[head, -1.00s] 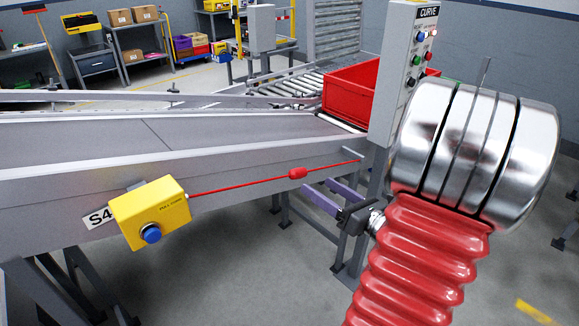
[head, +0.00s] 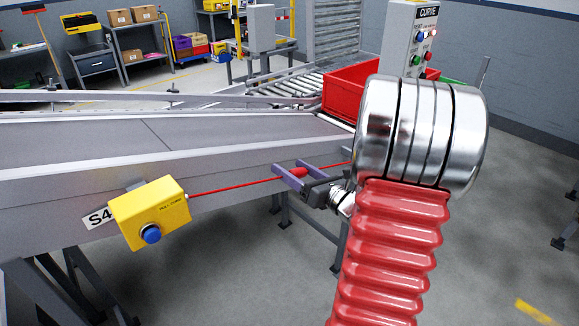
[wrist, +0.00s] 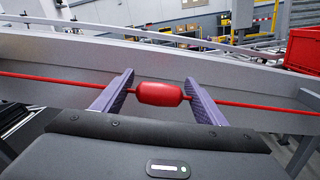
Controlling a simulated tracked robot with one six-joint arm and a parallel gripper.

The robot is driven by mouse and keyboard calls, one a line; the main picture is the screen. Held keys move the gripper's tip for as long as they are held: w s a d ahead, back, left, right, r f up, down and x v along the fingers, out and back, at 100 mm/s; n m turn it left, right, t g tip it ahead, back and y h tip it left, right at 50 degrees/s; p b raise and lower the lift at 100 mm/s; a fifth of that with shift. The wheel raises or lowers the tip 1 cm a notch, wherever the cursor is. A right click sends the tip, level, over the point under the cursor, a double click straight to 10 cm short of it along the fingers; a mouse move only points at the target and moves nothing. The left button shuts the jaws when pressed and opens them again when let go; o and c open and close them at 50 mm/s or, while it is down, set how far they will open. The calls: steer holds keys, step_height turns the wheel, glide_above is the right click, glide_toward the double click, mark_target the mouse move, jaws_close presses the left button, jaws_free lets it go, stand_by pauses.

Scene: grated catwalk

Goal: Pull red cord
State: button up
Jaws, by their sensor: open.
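The red cord (head: 235,185) runs taut along the side of the conveyor, from a yellow pull-cord box (head: 150,212) with a blue button to the right, where my arm hides its far end. A red oval handle (wrist: 160,93) sits on the cord; it also shows in the head view (head: 297,173). My gripper (head: 291,172) is open at the handle. In the wrist view the two purple-grey fingers (wrist: 160,90) stand on either side of the handle, with small gaps showing between them and it. The cord passes across both fingers.
The grey conveyor (head: 80,205) stands close behind the cord. A red tote (head: 345,92) sits on it at the back right. A grey control post labelled CURVE (head: 408,45) stands behind my arm. The floor in front is clear.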

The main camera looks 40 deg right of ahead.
steer(key=shift+w, duration=0.95)
steer(key=shift+c, duration=0.6)
